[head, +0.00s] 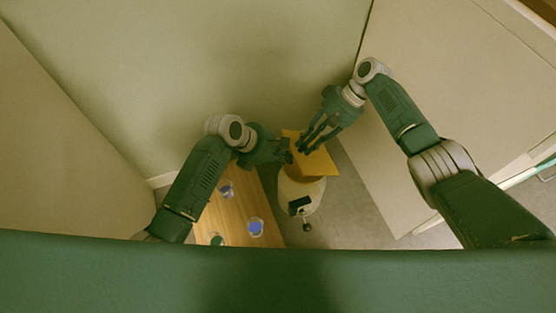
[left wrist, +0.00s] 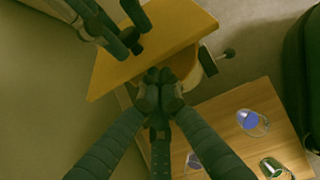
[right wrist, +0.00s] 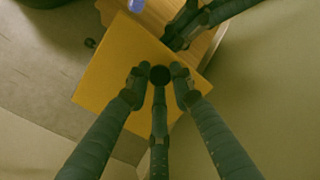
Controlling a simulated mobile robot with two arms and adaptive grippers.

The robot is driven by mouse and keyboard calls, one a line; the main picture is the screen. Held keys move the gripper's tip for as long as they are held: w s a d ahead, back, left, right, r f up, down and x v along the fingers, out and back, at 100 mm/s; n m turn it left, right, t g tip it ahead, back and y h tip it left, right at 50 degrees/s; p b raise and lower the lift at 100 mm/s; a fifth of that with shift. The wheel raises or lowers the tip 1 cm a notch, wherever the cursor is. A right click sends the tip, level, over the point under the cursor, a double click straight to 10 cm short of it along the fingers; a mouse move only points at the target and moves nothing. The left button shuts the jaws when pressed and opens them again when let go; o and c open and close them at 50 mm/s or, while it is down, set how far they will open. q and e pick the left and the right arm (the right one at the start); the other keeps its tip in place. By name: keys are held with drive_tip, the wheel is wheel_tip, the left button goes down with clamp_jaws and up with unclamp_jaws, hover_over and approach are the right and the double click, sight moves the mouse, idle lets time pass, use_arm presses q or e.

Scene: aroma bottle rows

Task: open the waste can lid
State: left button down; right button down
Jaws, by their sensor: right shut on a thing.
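The waste can (head: 300,196) is pale and round, with a flat square yellow lid (head: 320,163) at its top. The lid sits off to one side, and a brown part of the can shows beside it; I cannot tell how far the lid is raised. My right gripper (head: 304,150) is shut on the lid's black round knob (right wrist: 160,75). The lid also fills the middle of the right wrist view (right wrist: 120,75). My left gripper (head: 287,153) has its fingertips together at the lid's edge, seen closely in the left wrist view (left wrist: 160,78); nothing shows between them.
A wooden table (head: 237,215) stands left of the can, with blue bottles (head: 256,227) and a green one (head: 217,239) on it. A wall rises behind. A pale cabinet (head: 440,80) is at the right. Grey floor (head: 350,215) is clear right of the can.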

use_arm(q)
drive_tip(key=shift+w+d+r, duration=0.1)
drive_tip(key=shift+d+r, duration=0.05)
drive_tip(key=shift+r, duration=0.15)
